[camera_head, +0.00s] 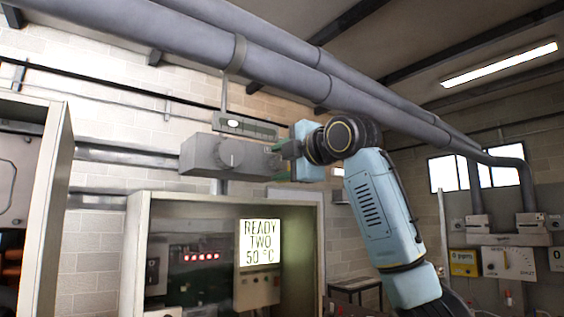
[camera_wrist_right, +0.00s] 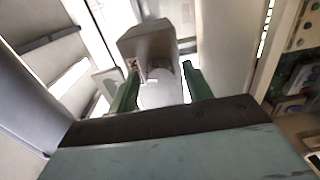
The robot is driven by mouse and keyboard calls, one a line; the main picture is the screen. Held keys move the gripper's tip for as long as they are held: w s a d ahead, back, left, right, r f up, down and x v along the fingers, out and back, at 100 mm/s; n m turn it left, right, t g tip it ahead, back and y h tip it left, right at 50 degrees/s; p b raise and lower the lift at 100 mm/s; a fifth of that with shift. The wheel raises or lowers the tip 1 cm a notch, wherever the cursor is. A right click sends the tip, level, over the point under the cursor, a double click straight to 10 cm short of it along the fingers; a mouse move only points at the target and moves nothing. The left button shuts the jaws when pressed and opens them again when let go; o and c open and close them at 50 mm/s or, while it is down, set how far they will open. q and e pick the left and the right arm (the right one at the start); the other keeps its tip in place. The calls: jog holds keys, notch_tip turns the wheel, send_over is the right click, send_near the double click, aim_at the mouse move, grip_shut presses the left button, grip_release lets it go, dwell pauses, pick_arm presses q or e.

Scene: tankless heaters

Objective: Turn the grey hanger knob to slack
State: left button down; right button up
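A grey box-shaped hanger unit (camera_head: 203,155) hangs under the big pipes, with a round grey dial (camera_head: 232,154) on its front face. My right gripper (camera_head: 279,158) is at the box's right end, its green fingers pointing left at it. In the right wrist view, a pale grey round knob (camera_wrist_right: 160,90) sticks out from the box (camera_wrist_right: 148,42). The right gripper's fingers (camera_wrist_right: 161,88) stand on either side of this knob, close to it. They look open, with narrow gaps; contact is hard to judge. My left gripper is not in view.
Thick grey pipes (camera_head: 290,75) run just above the box and my right arm. An open cabinet (camera_head: 135,245) with a lit READY TWO 50 °C display (camera_head: 260,242) is below. Another cabinet (camera_head: 55,170) stands at the left. Gauges (camera_head: 509,263) are at the right.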

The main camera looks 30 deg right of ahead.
jog(key=s+d+b, duration=0.1)
jog(key=s+b, duration=0.3)
jog(key=s, duration=0.9)
jog(key=shift+s+r+b, duration=0.2)
jog(key=shift+r+b, duration=0.05)
jog(key=shift+b, duration=0.05)
